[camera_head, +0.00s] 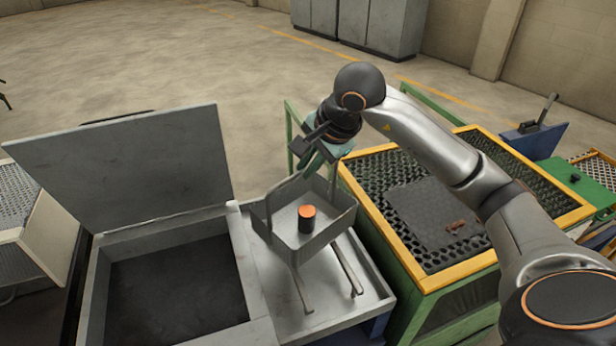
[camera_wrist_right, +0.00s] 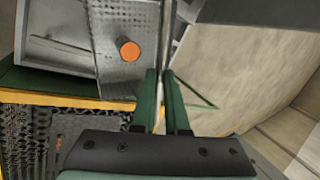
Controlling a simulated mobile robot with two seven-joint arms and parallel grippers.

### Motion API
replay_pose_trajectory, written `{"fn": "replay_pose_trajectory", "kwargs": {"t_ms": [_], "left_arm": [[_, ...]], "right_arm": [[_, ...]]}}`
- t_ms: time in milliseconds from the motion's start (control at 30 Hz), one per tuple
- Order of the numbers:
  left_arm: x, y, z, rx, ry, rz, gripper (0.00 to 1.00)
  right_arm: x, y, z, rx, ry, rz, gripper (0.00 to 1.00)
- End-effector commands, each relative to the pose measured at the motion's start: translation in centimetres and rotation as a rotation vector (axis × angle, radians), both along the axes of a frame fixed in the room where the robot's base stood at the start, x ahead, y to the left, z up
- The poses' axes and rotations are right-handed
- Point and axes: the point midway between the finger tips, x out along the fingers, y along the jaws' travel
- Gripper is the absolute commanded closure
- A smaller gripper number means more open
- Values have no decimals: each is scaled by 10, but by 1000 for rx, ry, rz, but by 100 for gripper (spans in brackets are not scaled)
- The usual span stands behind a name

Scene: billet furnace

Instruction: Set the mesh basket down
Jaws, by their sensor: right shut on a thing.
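The grey mesh basket (camera_head: 334,226) hangs over the grey metal tray (camera_head: 270,284) beside the open furnace box. An orange-topped dark billet (camera_head: 307,218) stands inside the basket. The basket looks slightly tilted. Whether its underside touches the tray is hidden. My left gripper is not in view.
The furnace box has a dark opening (camera_head: 166,290) and a raised lid (camera_head: 125,170) at left. Two thin rails (camera_head: 347,267) lie on the tray. A yellow-rimmed green table (camera_head: 416,268) with a perforated top stands right, under my right arm. Grey cabinets (camera_head: 385,25) stand far back.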

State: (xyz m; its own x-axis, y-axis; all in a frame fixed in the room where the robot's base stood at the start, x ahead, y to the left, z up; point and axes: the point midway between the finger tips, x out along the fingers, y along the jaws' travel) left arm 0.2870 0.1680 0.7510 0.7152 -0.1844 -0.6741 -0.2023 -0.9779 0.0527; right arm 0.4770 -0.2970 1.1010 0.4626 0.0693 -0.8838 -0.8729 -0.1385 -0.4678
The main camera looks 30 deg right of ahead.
Motion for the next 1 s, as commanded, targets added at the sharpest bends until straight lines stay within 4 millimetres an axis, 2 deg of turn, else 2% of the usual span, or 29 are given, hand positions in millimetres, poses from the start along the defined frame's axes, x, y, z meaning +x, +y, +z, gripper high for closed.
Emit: {"fn": "replay_pose_trajectory", "kwargs": {"t_ms": [233, 567, 600, 800, 833, 1000], "left_arm": [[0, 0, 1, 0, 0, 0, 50], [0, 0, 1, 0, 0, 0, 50], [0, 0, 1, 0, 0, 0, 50], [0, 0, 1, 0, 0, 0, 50], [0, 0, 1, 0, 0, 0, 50], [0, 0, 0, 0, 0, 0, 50]], "right_arm": [[4, -2, -27, 1, -4, -1, 100], [4, -2, -33, 1, -6, 0, 100], [3, -2, -36, 0, 3, 0, 84], [3, -2, -36, 0, 3, 0, 61], [3, -2, -36, 0, 3, 0, 58], [3, -2, -35, 0, 2, 0, 58]]}}
